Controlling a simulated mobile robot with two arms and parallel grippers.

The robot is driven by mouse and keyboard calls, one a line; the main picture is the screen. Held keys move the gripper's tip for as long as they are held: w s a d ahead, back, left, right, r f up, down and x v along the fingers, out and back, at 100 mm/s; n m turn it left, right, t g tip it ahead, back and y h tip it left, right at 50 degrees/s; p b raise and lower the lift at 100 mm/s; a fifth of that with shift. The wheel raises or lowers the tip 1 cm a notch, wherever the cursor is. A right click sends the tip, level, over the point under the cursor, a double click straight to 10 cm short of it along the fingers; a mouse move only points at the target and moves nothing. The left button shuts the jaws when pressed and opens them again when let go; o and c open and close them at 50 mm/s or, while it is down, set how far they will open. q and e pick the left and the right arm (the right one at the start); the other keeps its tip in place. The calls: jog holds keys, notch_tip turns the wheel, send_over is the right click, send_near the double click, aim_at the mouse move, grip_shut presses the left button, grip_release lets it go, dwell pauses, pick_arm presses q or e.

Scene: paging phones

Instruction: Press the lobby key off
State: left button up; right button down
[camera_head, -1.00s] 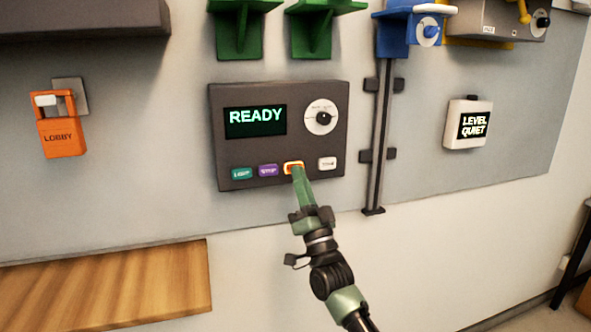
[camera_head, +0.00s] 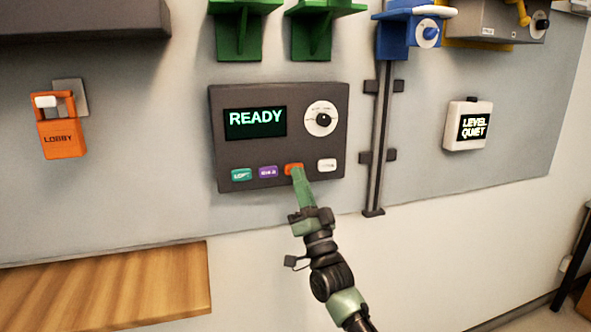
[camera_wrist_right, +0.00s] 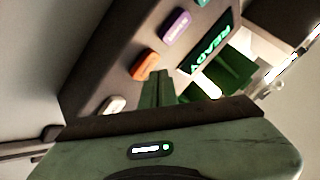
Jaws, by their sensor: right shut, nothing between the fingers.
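A dark grey panel (camera_head: 227,158) on the wall has a row of keys: teal, purple, orange and white. The orange key (camera_head: 294,169) shows no lit rim; its label cannot be read. It also shows in the right wrist view (camera_wrist_right: 145,65). My right gripper (camera_head: 298,174) is shut and empty, its tip at the lower edge of the orange key. I cannot tell whether it touches. In the right wrist view the shut fingers (camera_wrist_right: 157,78) end beside the orange key. The panel's screen (camera_head: 256,123) reads READY. My left gripper is not in view.
The purple key (camera_head: 268,172) and white key (camera_head: 327,165) flank the orange one. An orange tag marked LOBBY (camera_head: 61,138) hangs at left. A white box reading LEVEL QUIET (camera_head: 468,124) is at right. A wooden shelf (camera_head: 110,285) juts out at lower left.

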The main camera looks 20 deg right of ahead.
jog(key=s+p, duration=0.3)
jog(key=s, duration=0.3)
jog(key=shift+p, duration=0.4)
jog(key=shift+d, duration=0.1)
dwell(0.3)
